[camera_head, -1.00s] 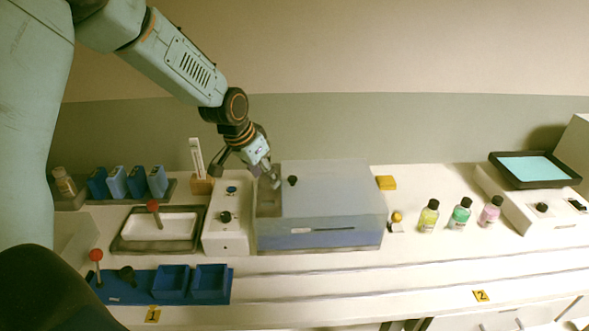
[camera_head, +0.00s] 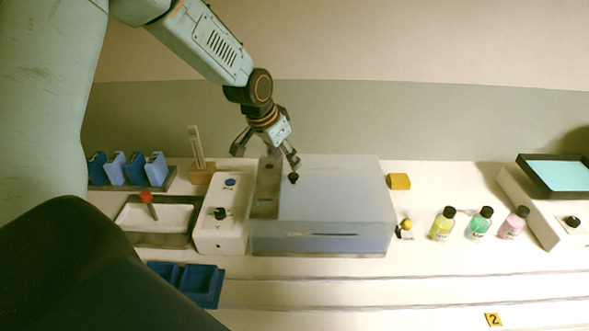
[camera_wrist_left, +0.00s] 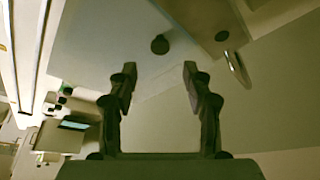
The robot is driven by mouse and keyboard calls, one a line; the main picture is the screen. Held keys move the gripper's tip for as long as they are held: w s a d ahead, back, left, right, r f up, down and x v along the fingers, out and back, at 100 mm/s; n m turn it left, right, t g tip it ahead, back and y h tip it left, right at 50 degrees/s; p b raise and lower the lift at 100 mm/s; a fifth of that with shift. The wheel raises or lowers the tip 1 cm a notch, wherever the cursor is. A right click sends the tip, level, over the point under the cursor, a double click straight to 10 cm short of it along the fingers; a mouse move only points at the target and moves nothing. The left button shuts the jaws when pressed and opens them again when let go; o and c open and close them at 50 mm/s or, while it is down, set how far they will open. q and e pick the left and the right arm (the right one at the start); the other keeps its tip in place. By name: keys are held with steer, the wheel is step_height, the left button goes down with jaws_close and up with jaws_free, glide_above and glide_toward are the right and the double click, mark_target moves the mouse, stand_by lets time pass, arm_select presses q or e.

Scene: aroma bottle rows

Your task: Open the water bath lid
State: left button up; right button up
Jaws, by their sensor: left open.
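The water bath (camera_head: 340,243) is a pale box in the middle of the bench in the head view. Its translucent lid (camera_head: 340,195) lies flat and closed on top. A small black knob (camera_head: 293,179) stands near the lid's left side. My left gripper (camera_head: 267,156) is open and empty, above the lid's back left part, one finger close above the knob in the picture. In the left wrist view the open fingers (camera_wrist_left: 160,75) show with the dark knob (camera_wrist_left: 159,44) beyond them, roughly between them and apart from them. My right gripper is not in view.
A white control box (camera_head: 222,235) with a thermometer stand (camera_head: 201,175) behind it is left of the bath. A yellow block (camera_head: 399,181), a small yellow-topped item (camera_head: 405,229) and bottles (camera_head: 478,223) stand to the right. The wall is close behind.

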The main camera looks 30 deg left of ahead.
mark_target(293, 175)
arm_select(q)
steer(key=x, duration=0.2)
steer(key=b+x, duration=0.2)
steer(key=x, duration=0.1)
steer(key=shift+s+a+f, duration=0.1)
steer(key=shift+s+f, duration=0.05)
steer(key=shift+f, duration=0.3)
steer(key=shift+w+d+f, duration=0.25)
steer(key=shift+w+f, duration=0.05)
steer(key=shift+s+a, duration=0.1)
steer(key=shift+a, duration=0.05)
steer(key=c, duration=0.3)
jaws_close()
